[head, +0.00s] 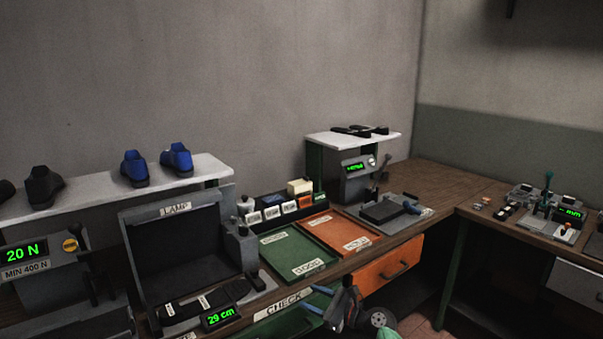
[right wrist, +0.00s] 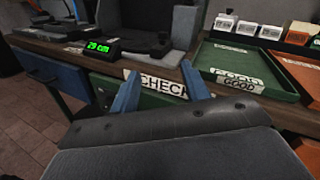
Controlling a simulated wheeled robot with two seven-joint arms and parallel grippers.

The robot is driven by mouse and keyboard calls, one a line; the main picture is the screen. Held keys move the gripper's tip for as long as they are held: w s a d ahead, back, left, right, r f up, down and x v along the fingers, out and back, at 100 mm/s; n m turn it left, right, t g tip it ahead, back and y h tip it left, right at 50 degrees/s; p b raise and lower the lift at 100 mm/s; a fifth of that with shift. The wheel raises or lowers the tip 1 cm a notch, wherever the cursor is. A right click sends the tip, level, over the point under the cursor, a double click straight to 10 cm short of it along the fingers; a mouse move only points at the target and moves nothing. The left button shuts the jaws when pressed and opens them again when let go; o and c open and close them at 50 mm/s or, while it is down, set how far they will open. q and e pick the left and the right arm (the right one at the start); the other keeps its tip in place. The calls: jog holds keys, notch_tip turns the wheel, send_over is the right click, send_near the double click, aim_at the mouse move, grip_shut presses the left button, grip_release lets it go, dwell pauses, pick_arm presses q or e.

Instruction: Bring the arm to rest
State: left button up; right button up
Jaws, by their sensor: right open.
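My right gripper (head: 316,299) is at the bottom of the head view, just in front of the bench's front edge by the CHECK label (head: 284,305). Its two blue fingers stand apart with nothing seen between them. In the right wrist view the open fingers (right wrist: 160,87) point toward the bench front, with the CHECK label behind them. My left gripper is in neither view.
The lamp stand (head: 175,255) has a dark sole at its foot and a 29 cm display (head: 221,316). A green GOOD tray (head: 290,252) and an orange tray (head: 338,232) lie beside it. An orange drawer (head: 386,268) is below the bench.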

jog(key=d+f+n+h, duration=0.3)
jog(key=f+n+h, duration=0.2)
jog(key=f+n, duration=0.45)
jog(key=d+f+n+h, duration=0.4)
jog(key=f+n, duration=0.4)
jog(key=n, duration=0.2)
jog(key=s+d+f+n+g+h, duration=0.1)
jog(key=s+d+f+n+h, duration=0.15)
jog(key=s+f, duration=0.45)
jog(key=s+d+f+n+g+h, duration=0.1)
jog(key=s+d+f+g+h, duration=0.15)
jog(key=s+f, duration=0.5)
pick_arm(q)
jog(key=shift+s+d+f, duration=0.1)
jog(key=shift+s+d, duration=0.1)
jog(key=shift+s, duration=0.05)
pick_arm(e)
jog(key=s+f+g, duration=0.1)
jog(key=s+f, duration=0.6)
jog(key=s, duration=0.4)
jog(key=s+d+f+g, duration=0.1)
jog(key=s+f+g, duration=0.1)
jog(key=s+f, duration=0.5)
jog(key=s+d+f+g, duration=0.1)
jog(key=s+f, duration=0.6)
jog(key=s, duration=1)
jog(key=shift+h, duration=0.4)
